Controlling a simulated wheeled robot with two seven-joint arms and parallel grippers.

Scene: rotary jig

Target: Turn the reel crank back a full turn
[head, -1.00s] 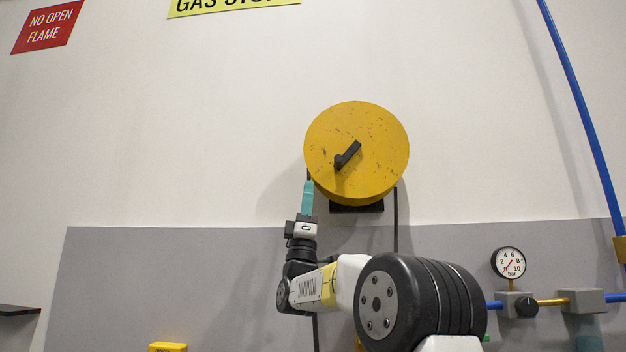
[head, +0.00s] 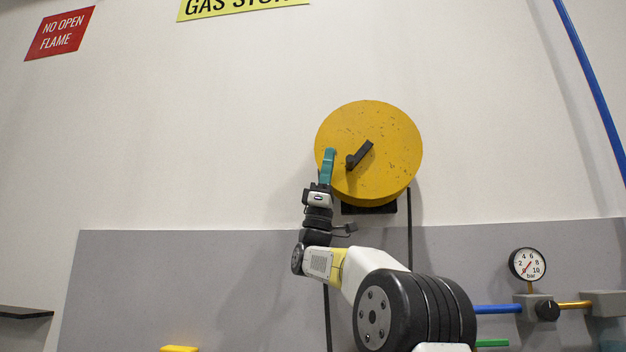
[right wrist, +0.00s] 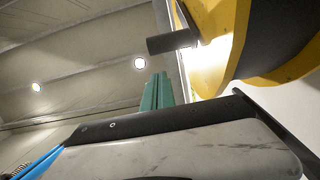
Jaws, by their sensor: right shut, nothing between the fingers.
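The yellow reel (head: 395,140) is a round drum on the wall in the head view. Its black crank (head: 362,153) sits on its front face, with a knob end at lower left and an arm slanting to upper right. My right gripper (head: 329,152) has teal fingers, shut and empty, pointing up at the reel's left edge, just left of the crank knob and apart from it in the picture. In the right wrist view the teal fingers (right wrist: 157,92) point up, with the black crank (right wrist: 172,41) and yellow reel (right wrist: 215,25) to their upper right. My left gripper is not in view.
A black bracket (head: 369,208) and dark hanging lines are below the reel. A pressure gauge (head: 528,263), a valve knob (head: 547,311) and a blue pipe (head: 592,85) are at right. A yellow object (head: 179,349) is at the bottom left.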

